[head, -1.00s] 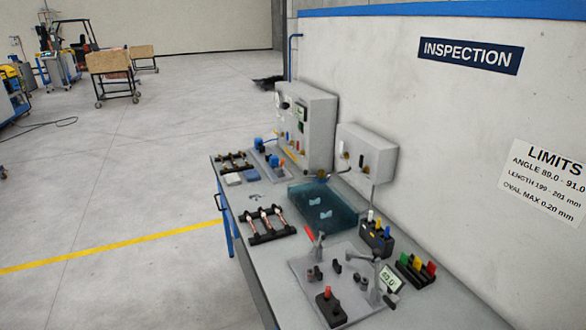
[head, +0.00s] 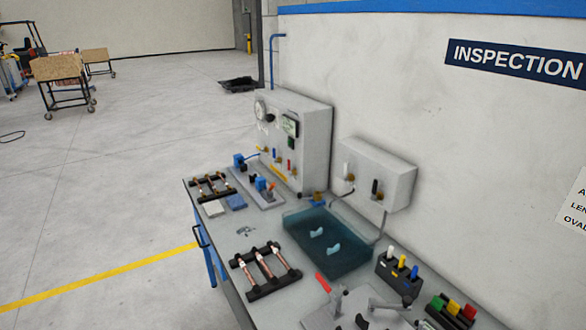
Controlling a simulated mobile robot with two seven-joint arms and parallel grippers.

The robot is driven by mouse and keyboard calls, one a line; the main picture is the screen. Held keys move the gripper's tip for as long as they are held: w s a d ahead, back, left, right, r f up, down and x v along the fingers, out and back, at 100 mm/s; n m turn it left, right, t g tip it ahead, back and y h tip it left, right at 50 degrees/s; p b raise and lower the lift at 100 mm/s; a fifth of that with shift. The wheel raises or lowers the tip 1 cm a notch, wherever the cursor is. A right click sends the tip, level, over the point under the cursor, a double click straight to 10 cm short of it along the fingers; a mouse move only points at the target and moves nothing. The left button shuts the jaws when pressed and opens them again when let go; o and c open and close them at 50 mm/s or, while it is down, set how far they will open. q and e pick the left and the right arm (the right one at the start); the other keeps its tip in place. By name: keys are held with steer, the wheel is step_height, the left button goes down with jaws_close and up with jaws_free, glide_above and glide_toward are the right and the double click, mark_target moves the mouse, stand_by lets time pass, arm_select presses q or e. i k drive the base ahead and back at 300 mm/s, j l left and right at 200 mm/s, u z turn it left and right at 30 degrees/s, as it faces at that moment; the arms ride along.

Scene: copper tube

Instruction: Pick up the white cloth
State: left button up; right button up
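The white cloth (head: 213,208) looks like a small flat pale square lying on the grey bench, just in front of the far-left black rack. A blue cloth or pad (head: 236,201) of similar size lies right beside it. Neither of my grippers shows in the head view, so nothing can be told of their state.
The grey bench (head: 213,239) runs along the wall. Near the white cloth are a black rack with copper tubes (head: 265,270), a teal water tank (head: 328,245), a blue-handled fixture (head: 258,184) and a grey gauge panel (head: 292,140). The floor left of the bench is open.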

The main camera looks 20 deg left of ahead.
mark_target(214, 209)
steer(key=i+j+z, duration=0.15)
steer(key=j, duration=0.2)
steer(key=i+j+z, duration=0.15)
steer(key=j, duration=0.25)
steer(key=i+j+z, duration=0.1)
steer(key=i+j, duration=0.15)
steer(key=j, duration=0.15)
steer(key=i+j+z, duration=0.15)
steer(key=j, duration=0.25)
steer(key=i+j+z, duration=0.15)
steer(key=j, duration=0.3)
steer(key=j+z, duration=0.15)
steer(key=j, duration=0.3)
steer(key=i+j+z, duration=0.1)
steer(key=j, duration=0.35)
steer(key=i+j+z, duration=0.2)
steer(key=j, duration=0.9)
steer(key=j+z, duration=0.25)
steer(key=j, duration=0.85)
